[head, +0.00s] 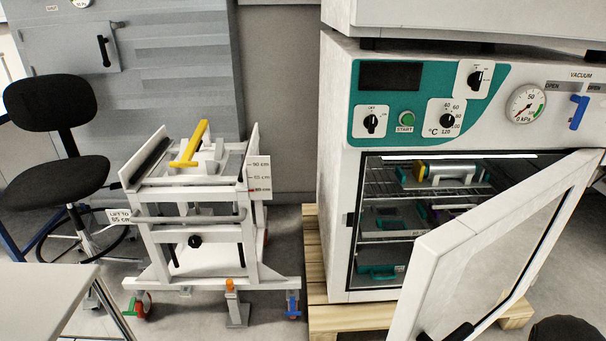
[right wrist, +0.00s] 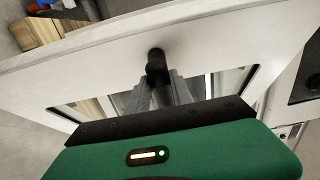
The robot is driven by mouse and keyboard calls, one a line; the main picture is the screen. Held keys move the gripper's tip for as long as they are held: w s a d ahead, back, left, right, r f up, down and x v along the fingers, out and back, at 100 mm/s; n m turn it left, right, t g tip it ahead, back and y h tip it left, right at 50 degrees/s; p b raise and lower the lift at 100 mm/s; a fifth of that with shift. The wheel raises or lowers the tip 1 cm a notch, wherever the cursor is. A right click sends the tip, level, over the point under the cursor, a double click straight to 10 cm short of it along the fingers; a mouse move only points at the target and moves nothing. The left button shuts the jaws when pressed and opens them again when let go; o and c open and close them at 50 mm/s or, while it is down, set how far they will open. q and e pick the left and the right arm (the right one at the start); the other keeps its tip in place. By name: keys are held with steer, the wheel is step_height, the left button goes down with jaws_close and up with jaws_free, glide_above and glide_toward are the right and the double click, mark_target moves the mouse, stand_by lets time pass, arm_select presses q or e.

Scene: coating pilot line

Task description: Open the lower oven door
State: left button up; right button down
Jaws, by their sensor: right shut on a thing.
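The lower oven (head: 335,190) stands at the right in the head view, under a teal control panel. Its white door (head: 450,240) stands open, swung out toward me from the right side, and the lit inside shows. In the right wrist view the door (right wrist: 105,55) fills the upper part, with its black handle (right wrist: 156,62) near the middle. My right gripper (right wrist: 162,82) is shut on this handle. In the head view a dark piece shows at the door's lower edge; I cannot tell if it is handle or gripper. My left gripper is in neither view.
Wire shelves (head: 385,188) inside hold trays and a yellow-and-teal item. The oven rests on a wooden pallet (head: 313,250). A white lift trolley (head: 190,225) stands left of it. A black chair (head: 50,170) and a table corner (head: 45,295) are at the left.

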steer(key=shift+s+d+f+n+y, duration=0.1)
steer(key=shift+s+d+n+y, duration=0.1)
steer(key=shift+s+d, duration=0.45)
steer(key=shift+s+d+f+n+y, duration=0.1)
steer(key=shift+s+d+y, duration=0.15)
steer(key=shift+s, duration=0.55)
steer(key=shift+d, duration=0.1)
steer(key=s+d+y+p, duration=0.1)
steer(key=s+d, duration=0.3)
steer(key=s, duration=0.1)
steer(key=shift+n, duration=0.4)
steer(key=s+d+y+p, duration=0.1)
steer(key=s+d+p, duration=0.1)
steer(key=s+d, duration=0.2)
steer(key=shift+s+n+g, duration=0.3)
steer(key=shift+s+n, duration=0.05)
steer(key=shift+n, duration=0.05)
steer(key=c, duration=1.1)
jaws_free()
steer(key=shift+w+d+y, duration=0.1)
steer(key=shift+d+y, duration=0.05)
steer(key=shift+y, duration=0.1)
steer(key=shift+o, duration=0.2)
